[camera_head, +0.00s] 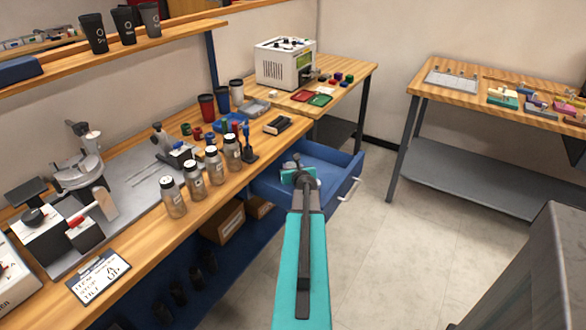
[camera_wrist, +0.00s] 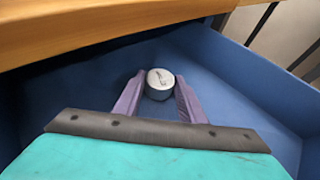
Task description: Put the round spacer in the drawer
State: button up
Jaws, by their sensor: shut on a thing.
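The round spacer (camera_wrist: 159,82) is a short cylinder with a pale top and dark side. My gripper (camera_wrist: 158,90) is shut on it, one purple finger on each side, in the wrist view. The blue drawer (camera_head: 343,176) is pulled out from under the wooden workbench. My gripper (camera_head: 297,166) is over the drawer's interior in the head view. The drawer's blue floor (camera_wrist: 80,95) shows around the spacer in the wrist view. I cannot tell whether the spacer touches the floor.
The workbench edge (camera_wrist: 120,28) overhangs the drawer's back. Several glass jars (camera_head: 193,180) stand along the bench's front edge. A grey handle (camera_head: 349,189) is on the drawer's front. Open floor (camera_head: 400,240) lies to the right.

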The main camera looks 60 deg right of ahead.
jog(key=shift+f, duration=0.15)
jog(key=o, duration=1.1)
jog(key=shift+r, duration=0.25)
jog(key=shift+v, duration=5.85)
jog(key=shift+d, duration=0.1)
